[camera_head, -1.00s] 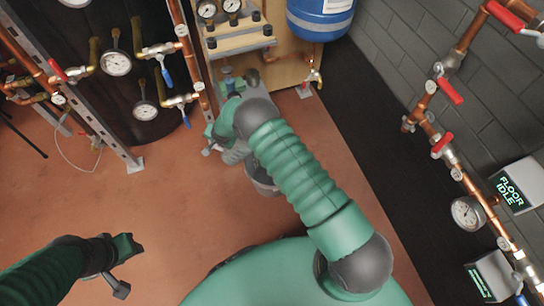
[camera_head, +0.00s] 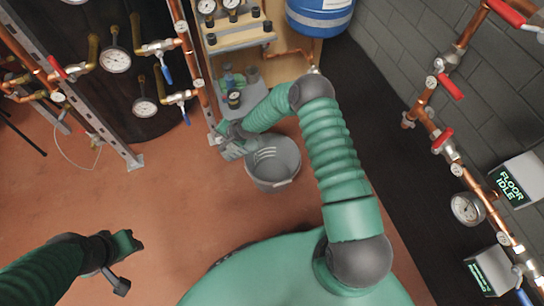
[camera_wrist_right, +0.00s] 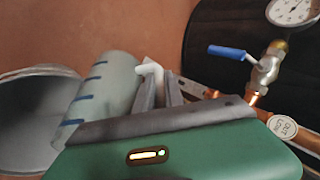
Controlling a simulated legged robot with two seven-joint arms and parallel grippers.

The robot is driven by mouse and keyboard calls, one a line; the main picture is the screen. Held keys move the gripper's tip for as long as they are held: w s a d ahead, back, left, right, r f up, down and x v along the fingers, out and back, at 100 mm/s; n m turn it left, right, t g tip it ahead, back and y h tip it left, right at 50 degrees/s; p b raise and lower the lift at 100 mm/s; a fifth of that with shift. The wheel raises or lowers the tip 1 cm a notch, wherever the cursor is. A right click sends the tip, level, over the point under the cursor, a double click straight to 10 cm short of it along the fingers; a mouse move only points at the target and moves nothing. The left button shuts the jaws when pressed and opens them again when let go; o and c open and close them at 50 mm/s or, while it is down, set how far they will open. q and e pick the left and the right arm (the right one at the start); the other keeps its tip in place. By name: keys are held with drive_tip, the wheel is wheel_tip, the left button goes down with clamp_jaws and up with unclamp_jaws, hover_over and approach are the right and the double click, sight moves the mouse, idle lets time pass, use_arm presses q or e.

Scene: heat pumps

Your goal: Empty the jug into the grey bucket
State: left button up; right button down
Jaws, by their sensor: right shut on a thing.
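The grey bucket (camera_head: 277,176) stands on the floor below the shelf in the head view, its mouth uncovered. It also shows at the left of the right wrist view (camera_wrist_right: 30,120). My right gripper (camera_head: 227,143) is at the bucket's upper left in the head view. In the wrist view its fingers (camera_wrist_right: 160,92) are shut on the white handle of the jug (camera_wrist_right: 108,88). The jug is pale grey with blue marks and lies beside the bucket's rim; its contents are hidden. In the head view the jug is mostly hidden. My left gripper (camera_head: 126,263) is open and empty.
A grey shelf with small bottles (camera_head: 232,97) is just behind the bucket. A copper pipe stand with gauges and a blue-handled valve (camera_head: 182,98) stands to the left. More pipes (camera_head: 440,130) run along the right wall. The floor in front is clear.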

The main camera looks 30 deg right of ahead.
drive_tip(key=shift+s+d+r+t+y+b, duration=0.1)
drive_tip(key=shift+d+r+t+y+b, duration=0.1)
drive_tip(key=shift+d+t+y+b, duration=0.15)
drive_tip(key=shift+s+f+b, duration=0.1)
drive_tip(key=shift+b, duration=0.2)
drive_tip(key=shift+d+y+b, duration=0.15)
drive_tip(key=shift+y+b, duration=0.1)
drive_tip(key=shift+b, duration=0.35)
drive_tip(key=shift+s+f+t+b, duration=0.15)
drive_tip(key=shift+t+b, duration=0.1)
drive_tip(key=shift+b, duration=0.05)
drive_tip(key=shift+d+y+b, duration=0.2)
drive_tip(key=shift+y+b, duration=0.1)
drive_tip(key=shift+b, duration=0.3)
drive_tip(key=shift+s+d+r+m+t+y+b, duration=0.25)
drive_tip(key=shift+s+d+m+t+y+b, duration=0.4)
drive_tip(key=shift+b, duration=0.9)
idle(2.0)
drive_tip(key=shift+s+d+t+y+b, duration=0.25)
drive_tip(key=shift+t+b, duration=0.2)
drive_tip(key=shift+b, duration=0.75)
idle(1.1)
